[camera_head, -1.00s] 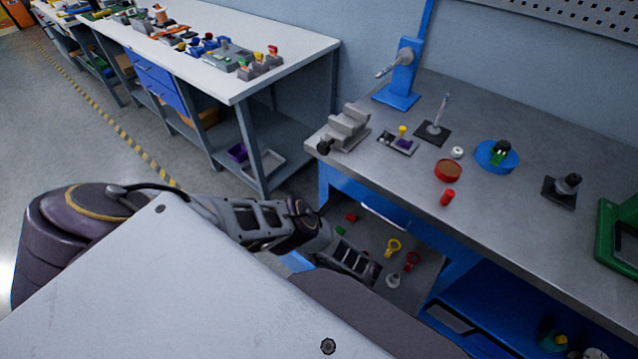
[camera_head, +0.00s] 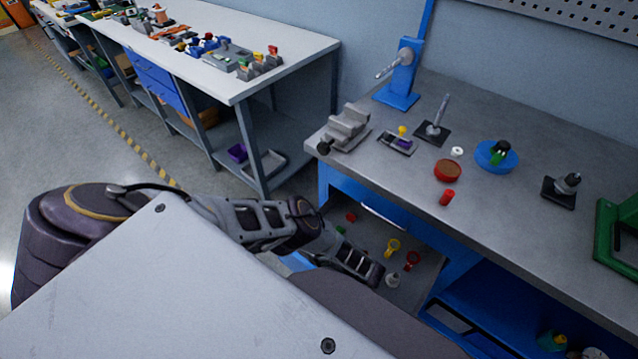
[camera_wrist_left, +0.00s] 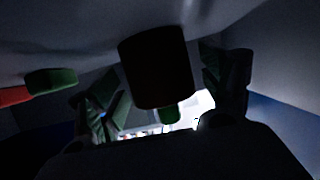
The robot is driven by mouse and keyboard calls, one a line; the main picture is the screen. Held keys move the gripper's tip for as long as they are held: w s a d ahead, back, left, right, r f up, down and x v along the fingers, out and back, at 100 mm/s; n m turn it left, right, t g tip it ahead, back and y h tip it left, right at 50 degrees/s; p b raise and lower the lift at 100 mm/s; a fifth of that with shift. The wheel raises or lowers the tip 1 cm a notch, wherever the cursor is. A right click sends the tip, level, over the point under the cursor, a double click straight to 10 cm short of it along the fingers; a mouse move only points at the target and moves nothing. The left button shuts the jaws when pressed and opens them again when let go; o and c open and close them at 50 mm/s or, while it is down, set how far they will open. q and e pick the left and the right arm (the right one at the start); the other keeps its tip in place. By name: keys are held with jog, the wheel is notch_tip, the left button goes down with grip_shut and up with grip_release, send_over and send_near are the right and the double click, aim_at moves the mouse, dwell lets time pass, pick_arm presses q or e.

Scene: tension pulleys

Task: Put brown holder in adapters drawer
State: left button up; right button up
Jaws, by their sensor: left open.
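The open drawer (camera_head: 424,266) sits under the right workbench and holds several small parts. My left gripper (camera_head: 376,272) is low over the drawer, its fingertips partly hidden in the head view. In the left wrist view, its fingers (camera_wrist_left: 165,110) are open, spread to either side of a dark, brownish cylinder (camera_wrist_left: 157,66). This may be the brown holder; poor light hides its exact colour, and I cannot tell whether it touches a finger. A round brown piece with a red rim (camera_head: 447,171) lies on the workbench. My right gripper is not in view.
In the drawer are a yellow ring part (camera_head: 393,246), a red ring part (camera_head: 412,260) and small red (camera_head: 351,217) and green (camera_head: 341,229) pieces.

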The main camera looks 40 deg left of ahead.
pick_arm(q)
jog(key=v, duration=1)
jog(key=shift+d+r, duration=0.1)
jog(key=shift+d, duration=0.25)
jog(key=shift+r, duration=0.1)
